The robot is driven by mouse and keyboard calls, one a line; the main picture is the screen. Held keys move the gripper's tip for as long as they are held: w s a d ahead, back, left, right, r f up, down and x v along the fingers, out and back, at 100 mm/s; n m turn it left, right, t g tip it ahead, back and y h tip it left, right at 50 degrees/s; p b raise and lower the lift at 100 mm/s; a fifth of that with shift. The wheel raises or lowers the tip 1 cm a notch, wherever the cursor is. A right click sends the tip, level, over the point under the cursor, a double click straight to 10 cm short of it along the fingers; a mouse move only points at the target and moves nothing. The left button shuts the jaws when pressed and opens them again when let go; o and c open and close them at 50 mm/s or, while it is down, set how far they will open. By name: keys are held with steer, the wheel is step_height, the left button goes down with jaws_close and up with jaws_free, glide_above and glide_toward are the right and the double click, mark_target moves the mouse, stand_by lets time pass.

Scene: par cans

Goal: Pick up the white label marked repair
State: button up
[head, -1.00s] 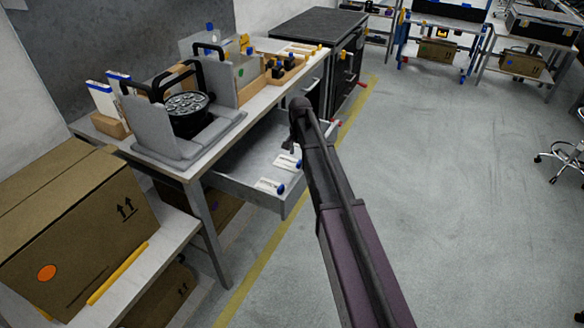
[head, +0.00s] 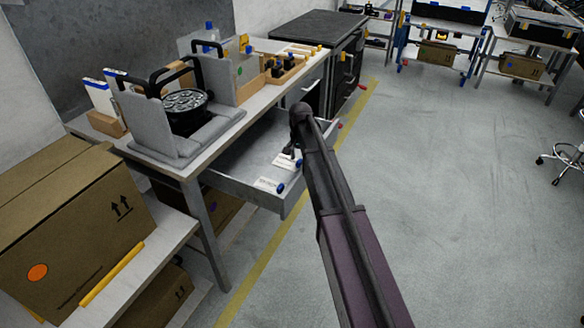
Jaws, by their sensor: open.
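Two white labels with blue ends lie in the open grey drawer under the workbench. The nearer white label (head: 266,184) is close to the drawer's front corner. The farther white label (head: 282,161) lies deeper along the drawer. Their print is too small to read, so I cannot tell which is marked repair. My gripper (head: 291,153) is open and points down just above or at the farther label, partly covering it. I cannot tell if it touches the label. My arm hides part of the drawer's right side.
The drawer (head: 235,168) is pulled out, with raised walls around the labels. Above it, the workbench (head: 232,118) carries a grey foam case with a round black lamp (head: 186,101). A cardboard box (head: 75,225) stands at the lower left.

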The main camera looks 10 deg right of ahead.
steer(key=shift+a+f+b, duration=0.1)
steer(key=shift+f+b, duration=0.6)
steer(key=shift+f, duration=0.3)
jaws_close()
